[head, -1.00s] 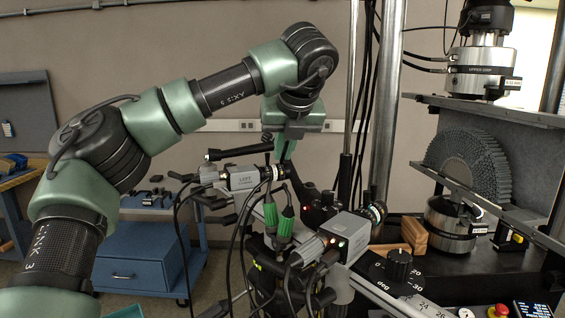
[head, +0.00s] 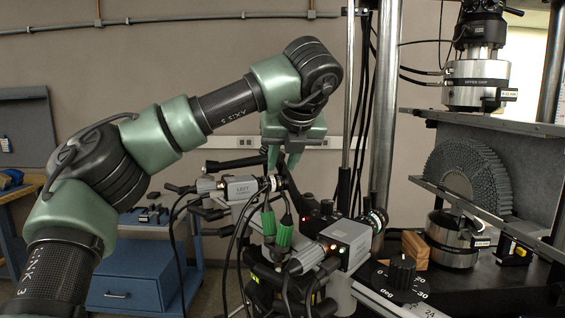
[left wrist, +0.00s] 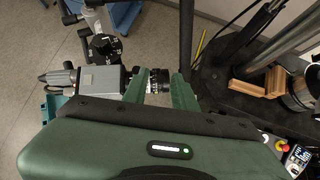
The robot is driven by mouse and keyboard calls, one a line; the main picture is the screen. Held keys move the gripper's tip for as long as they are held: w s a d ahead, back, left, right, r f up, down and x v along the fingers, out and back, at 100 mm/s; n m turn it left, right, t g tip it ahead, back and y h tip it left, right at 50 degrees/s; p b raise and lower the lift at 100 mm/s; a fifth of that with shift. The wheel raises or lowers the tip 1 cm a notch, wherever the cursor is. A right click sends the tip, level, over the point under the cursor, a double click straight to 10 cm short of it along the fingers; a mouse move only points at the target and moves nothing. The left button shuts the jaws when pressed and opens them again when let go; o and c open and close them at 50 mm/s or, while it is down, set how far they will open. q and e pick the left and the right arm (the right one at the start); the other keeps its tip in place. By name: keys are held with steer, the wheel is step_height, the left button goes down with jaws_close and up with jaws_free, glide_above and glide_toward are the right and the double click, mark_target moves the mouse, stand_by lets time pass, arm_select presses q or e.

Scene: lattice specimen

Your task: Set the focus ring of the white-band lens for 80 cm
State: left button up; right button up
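The left camera (head: 240,189), a grey box, points its dark lens (head: 273,183) to the right; pale and orange bands show on it. My left gripper (head: 282,168) points down at this lens, open. In the left wrist view, its two green fingers (left wrist: 160,92) are apart, with the ringed lens (left wrist: 154,82) showing between them; I cannot tell whether they touch it. A second grey camera (head: 345,240) sits lower right with a banded lens (head: 374,219). I cannot tell which lens is the white-band one. My right gripper is not in view.
Cables and green connectors (head: 284,230) hang beside the cameras. A black degree dial (head: 402,272) is in front of a wooden block (head: 415,250). The testing machine with its ridged specimen (head: 465,178) stands at the right. A blue cabinet (head: 133,275) is behind at left.

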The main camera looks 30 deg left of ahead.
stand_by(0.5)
arm_select(q)
steer(key=v, duration=0.6)
stand_by(0.4)
steer(key=v, duration=0.8)
steer(key=shift+b, duration=0.45)
steer(key=shift+f, duration=0.1)
stand_by(0.9)
